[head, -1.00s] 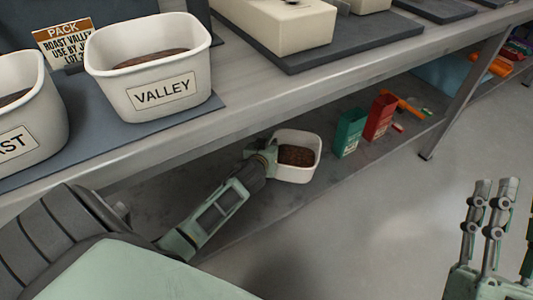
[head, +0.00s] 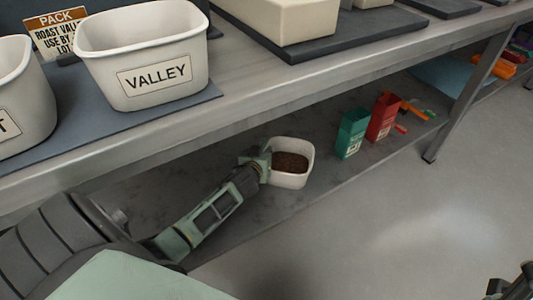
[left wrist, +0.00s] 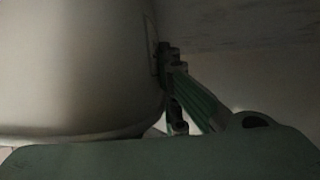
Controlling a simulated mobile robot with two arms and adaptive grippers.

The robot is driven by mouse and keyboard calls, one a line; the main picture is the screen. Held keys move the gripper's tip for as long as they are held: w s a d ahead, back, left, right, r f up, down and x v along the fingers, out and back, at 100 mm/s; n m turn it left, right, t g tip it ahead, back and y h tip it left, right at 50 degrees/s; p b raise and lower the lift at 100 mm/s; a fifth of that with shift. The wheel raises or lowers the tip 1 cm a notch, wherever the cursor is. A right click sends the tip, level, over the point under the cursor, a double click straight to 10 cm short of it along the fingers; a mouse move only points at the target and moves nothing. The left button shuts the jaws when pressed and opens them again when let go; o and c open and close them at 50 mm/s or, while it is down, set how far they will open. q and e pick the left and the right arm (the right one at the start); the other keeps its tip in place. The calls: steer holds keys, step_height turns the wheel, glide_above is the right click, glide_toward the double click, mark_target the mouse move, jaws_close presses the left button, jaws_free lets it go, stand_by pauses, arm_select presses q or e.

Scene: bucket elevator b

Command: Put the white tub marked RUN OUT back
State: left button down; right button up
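A white tub (head: 290,180) with dark brown contents is at the low shelf under the bench, upright or nearly so. Its marking cannot be read; the edge of a label shows on its wall in the left wrist view. My left gripper (head: 260,160) reaches under the bench and is shut on the tub's left wall. In the left wrist view the tub (left wrist: 75,70) fills the left half, with a finger against its outer wall; the other finger is hidden. Whether the tub touches the shelf is unclear. My right gripper (head: 515,284) is partly cut off at the lower right.
The low shelf (head: 265,225) has a green box (head: 351,135) and a red box (head: 382,118) right of the tub. The bench edge (head: 240,105) overhangs my left arm. A VALLEY tub (head: 155,78) stands on the bench. A table leg (head: 460,105) stands at right; open floor lies in front.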

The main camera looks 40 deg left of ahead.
stand_by(0.3)
arm_select(q)
steer(key=c, duration=2)
jaws_free()
